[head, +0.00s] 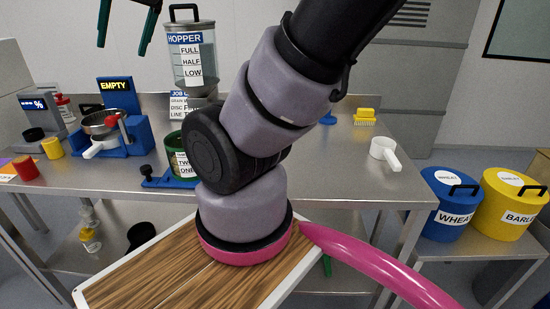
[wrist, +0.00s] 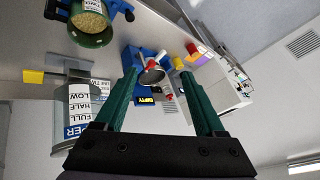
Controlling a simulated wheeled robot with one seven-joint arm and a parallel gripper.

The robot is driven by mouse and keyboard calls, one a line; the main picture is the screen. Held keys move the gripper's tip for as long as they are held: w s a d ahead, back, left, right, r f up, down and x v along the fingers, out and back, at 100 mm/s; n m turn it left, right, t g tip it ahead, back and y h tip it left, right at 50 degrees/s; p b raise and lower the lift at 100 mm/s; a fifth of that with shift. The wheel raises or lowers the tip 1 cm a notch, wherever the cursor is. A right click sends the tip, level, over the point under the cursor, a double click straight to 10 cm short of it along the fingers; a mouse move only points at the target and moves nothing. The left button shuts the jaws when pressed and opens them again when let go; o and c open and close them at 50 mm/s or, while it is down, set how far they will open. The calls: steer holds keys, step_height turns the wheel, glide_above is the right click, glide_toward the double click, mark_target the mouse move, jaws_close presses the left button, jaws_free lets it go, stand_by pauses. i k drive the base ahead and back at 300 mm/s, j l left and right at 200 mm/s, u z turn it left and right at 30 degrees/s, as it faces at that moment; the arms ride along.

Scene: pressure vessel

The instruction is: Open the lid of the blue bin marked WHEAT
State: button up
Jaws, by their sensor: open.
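The blue bin marked WHEAT (head: 447,205) stands at the right in the head view, on a low metal stand beside the steel table. Its blue lid is on, with a black handle and a white label on top. My gripper (head: 127,25) shows at the upper left of the head view, above the table and far from the bin. In the wrist view my gripper (wrist: 165,92) has its two green fingers spread wide with nothing held between them. The bin does not show in the wrist view.
A yellow bin marked BARLEY (head: 510,207) stands right of the blue bin. My arm crosses the middle.

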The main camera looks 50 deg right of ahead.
mark_target(449, 186)
steer(key=z, duration=3.2)
